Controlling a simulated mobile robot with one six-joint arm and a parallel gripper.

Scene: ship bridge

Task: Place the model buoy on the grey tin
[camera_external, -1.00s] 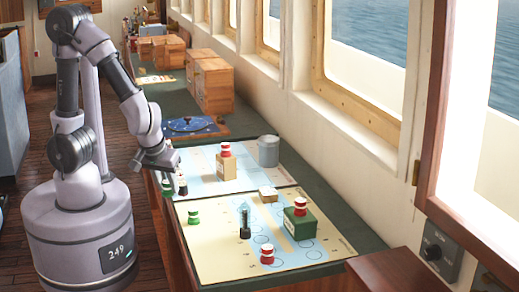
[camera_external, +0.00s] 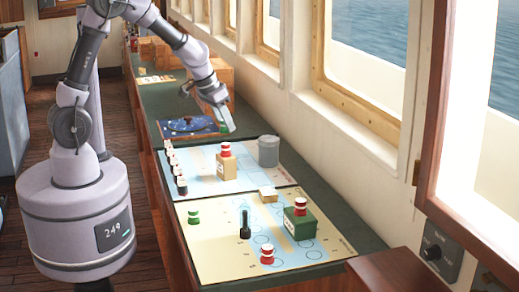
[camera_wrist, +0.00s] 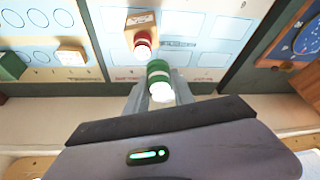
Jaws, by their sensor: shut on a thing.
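My gripper (camera_external: 224,118) is raised above the far part of the table and is shut on a green-and-white model buoy (camera_wrist: 158,79). The buoy sits between the fingers in the wrist view, its white end toward my gripper's body. In the external view it shows only as a small green patch at the fingertips. The grey tin (camera_external: 268,151) stands on the table by the far chart's right edge, to the right of and nearer the camera than my gripper. I cannot make out the tin in the wrist view.
A red-and-white buoy stands on a wooden box (camera_external: 226,167) left of the tin. Several black-and-white pieces (camera_external: 175,165) line the far chart's left edge. The near chart holds a green buoy (camera_external: 193,217), a green box (camera_external: 300,224) with a red buoy, and a dark upright piece (camera_external: 245,225).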

